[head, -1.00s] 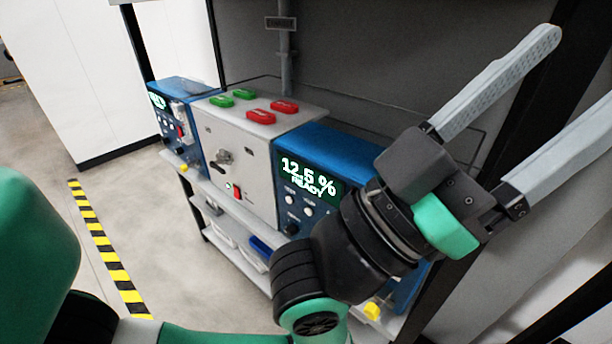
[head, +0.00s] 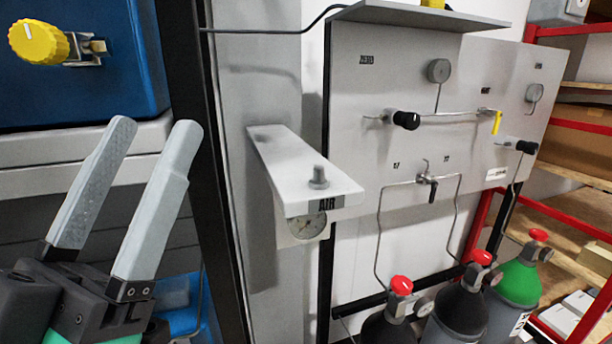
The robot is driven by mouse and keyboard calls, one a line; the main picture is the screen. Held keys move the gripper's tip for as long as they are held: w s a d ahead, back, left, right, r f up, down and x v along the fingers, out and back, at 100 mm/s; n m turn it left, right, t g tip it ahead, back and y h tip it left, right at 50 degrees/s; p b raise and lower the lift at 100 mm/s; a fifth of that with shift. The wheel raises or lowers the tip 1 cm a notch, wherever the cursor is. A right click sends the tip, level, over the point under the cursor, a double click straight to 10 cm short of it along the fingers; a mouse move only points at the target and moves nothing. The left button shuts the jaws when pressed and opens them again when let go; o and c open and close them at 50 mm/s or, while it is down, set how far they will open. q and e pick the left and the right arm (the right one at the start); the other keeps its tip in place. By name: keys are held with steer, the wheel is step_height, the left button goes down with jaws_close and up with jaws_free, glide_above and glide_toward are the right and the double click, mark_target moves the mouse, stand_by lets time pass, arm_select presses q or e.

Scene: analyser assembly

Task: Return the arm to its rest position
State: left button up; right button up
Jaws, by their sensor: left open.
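My left gripper (head: 152,122) shows at the lower left of the head view, with its two long pale fingers pointing up. The fingers stand apart with nothing between them. They are in front of the grey shelf edge, below a blue analyser box (head: 110,85) with a yellow knob (head: 38,42). Most of the left arm is cut off at the bottom left corner. My right gripper is not in the view.
A black post (head: 190,120) stands right of the gripper. Beyond it are a white AIR bracket (head: 300,172) with a gauge (head: 308,228), a grey valve panel (head: 400,75), several gas cylinders (head: 518,282) and a red-framed shelf (head: 570,125).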

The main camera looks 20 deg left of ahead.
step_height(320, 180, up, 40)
steer(key=p, duration=3.5)
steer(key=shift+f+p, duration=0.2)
steer(key=shift+p, duration=0.15)
